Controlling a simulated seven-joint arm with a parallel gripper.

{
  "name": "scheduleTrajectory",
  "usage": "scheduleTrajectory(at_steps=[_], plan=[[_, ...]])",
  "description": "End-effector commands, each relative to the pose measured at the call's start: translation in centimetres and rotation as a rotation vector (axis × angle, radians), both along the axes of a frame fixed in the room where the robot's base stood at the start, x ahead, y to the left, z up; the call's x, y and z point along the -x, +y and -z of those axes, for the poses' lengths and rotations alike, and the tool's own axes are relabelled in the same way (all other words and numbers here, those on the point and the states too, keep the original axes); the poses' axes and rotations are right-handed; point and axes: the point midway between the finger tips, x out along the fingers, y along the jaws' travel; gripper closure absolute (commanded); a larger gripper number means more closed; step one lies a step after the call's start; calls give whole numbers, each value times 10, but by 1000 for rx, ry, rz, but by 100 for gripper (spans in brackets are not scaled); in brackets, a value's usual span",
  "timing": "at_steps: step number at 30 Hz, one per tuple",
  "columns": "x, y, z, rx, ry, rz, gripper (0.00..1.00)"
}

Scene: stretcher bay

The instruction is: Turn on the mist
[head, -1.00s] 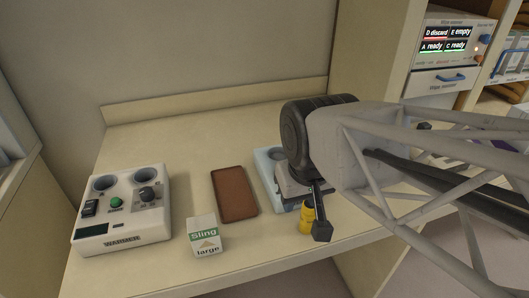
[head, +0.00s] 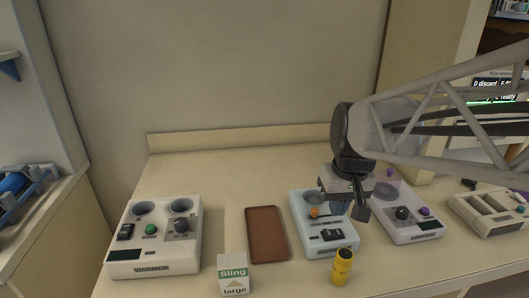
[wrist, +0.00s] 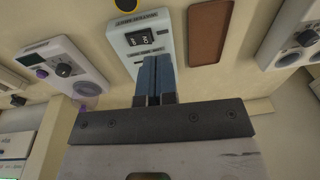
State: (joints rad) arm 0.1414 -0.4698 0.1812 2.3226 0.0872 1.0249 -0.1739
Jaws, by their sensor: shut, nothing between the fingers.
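No label reading "mist" is legible. A light blue unit (head: 309,238) stands on the counter, with a cup-like well, an orange knob (head: 314,212) and a black rocker switch (head: 333,235). In the wrist view the same unit (wrist: 161,27) shows its dark switch panel (wrist: 140,38) just beyond the fingertips. My gripper (head: 341,207) is over the right rear part of this unit, fingers pointing down, shut and empty. In the wrist view its blue fingers (wrist: 154,62) are together. Contact with the unit cannot be told. My gripper hides part of the unit's top.
A white "WARMER" unit (head: 153,255) stands at left, a "Sling large" box (head: 233,274) and brown tray (head: 266,235) in the middle. A yellow cylinder (head: 342,268) stands in front of the blue unit. A white unit with purple parts (head: 416,228) is close on its right.

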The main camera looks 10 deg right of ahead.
Motion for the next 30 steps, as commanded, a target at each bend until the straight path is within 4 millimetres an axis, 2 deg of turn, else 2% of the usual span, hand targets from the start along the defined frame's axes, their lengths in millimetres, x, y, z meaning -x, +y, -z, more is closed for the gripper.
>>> scheduleTrajectory(at_steps=[6, 13, 19, 30], plan=[[-41, -25, 4, -41, 51, -4, 100], [-70, -45, 9, -78, 81, -12, 100], [-81, -53, 11, -93, 91, -15, 100], [-82, -54, 11, -95, 92, -17, 100]])
